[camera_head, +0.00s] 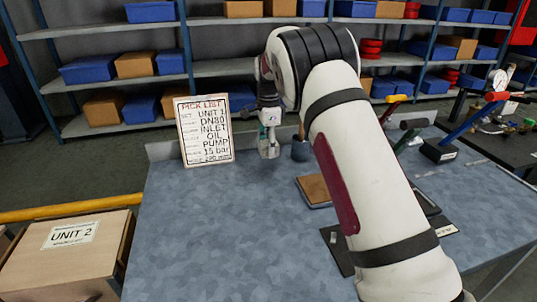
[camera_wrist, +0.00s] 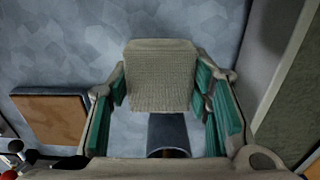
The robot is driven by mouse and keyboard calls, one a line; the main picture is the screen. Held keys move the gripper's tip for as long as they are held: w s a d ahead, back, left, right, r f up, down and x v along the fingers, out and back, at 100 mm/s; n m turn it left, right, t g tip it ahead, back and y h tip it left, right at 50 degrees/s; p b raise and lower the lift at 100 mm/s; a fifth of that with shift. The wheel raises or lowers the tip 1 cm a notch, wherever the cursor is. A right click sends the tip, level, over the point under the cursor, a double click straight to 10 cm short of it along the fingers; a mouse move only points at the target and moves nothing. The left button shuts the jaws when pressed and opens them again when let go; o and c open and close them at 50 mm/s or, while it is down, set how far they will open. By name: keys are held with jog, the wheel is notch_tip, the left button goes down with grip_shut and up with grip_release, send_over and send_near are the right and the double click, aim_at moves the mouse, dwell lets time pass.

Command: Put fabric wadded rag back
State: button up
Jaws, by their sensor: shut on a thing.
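The fabric wadded rag (camera_wrist: 160,78) shows in the wrist view as a beige, coarsely woven, squarish lump. It sits between the green-padded fingers of my gripper (camera_wrist: 162,92), which is shut on it. The blue-grey mottled tabletop (camera_wrist: 60,50) is below it. In the head view my gripper (camera_head: 268,143) hangs over the back part of the workbench (camera_head: 220,230), just right of the pick list sign. The rag is too small there to tell apart from the fingers. Its height above the table cannot be told exactly.
A dark grey cup (camera_head: 300,150) stands close right of my gripper; it also shows in the wrist view (camera_wrist: 168,130). The pick list sign (camera_head: 203,130) stands at the left. The table's left front is clear.

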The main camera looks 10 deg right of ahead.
jog(key=shift+w+d, duration=0.15)
jog(key=shift+w, duration=0.4)
jog(key=shift+f, duration=1.8)
jog(key=shift+f, duration=0.2)
jog(key=o, duration=1.3)
jog(key=shift+r, duration=0.1)
